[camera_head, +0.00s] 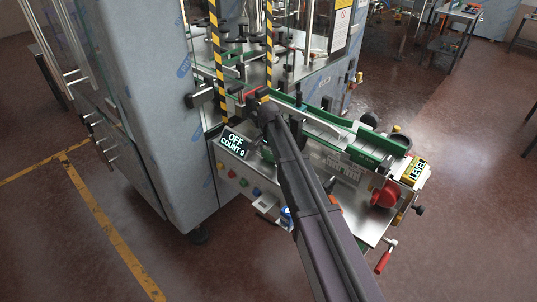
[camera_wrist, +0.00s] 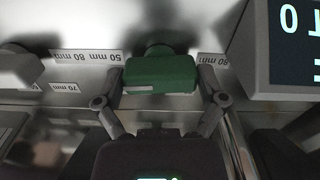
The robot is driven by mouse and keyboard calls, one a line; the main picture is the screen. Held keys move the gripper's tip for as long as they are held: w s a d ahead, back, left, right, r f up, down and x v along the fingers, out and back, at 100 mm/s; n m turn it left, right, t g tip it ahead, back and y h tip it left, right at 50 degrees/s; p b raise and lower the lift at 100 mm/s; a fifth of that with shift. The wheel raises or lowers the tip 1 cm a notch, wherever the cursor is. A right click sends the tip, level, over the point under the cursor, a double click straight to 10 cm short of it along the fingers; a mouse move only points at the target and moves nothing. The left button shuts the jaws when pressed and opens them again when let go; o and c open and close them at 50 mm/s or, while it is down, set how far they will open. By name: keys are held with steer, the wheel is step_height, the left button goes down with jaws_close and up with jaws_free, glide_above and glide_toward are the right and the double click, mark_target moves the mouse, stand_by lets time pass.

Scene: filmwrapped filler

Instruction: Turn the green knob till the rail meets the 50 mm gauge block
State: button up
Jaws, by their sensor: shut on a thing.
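The green knob (camera_wrist: 160,73) is in the middle of the wrist view, in front of a pale metal plate. My gripper (camera_wrist: 160,85) is shut on it, one finger against each side. In the head view my dark arm reaches over the machine's front and hides most of the gripper; a bit of green (camera_head: 266,154) shows beside the arm. Green-edged rails (camera_head: 340,138) run along the conveyor, sloping down to the right. A 50 mm label (camera_wrist: 103,56) shows upside down left of the knob. I cannot tell which part is the 50 mm gauge block, or the rail's gap to it.
A display (camera_head: 236,142) reads OFF, COUNT 0. Coloured buttons (camera_head: 243,182) sit below it. A red knob (camera_head: 385,194) and a yellow LEVEL box (camera_head: 415,171) are at the conveyor's right end. A red-handled crank (camera_head: 383,260) sticks out below. The front floor is clear.

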steer(key=shift+m, duration=0.3)
steer(key=o, duration=0.8)
steer(key=shift+n, duration=0.5)
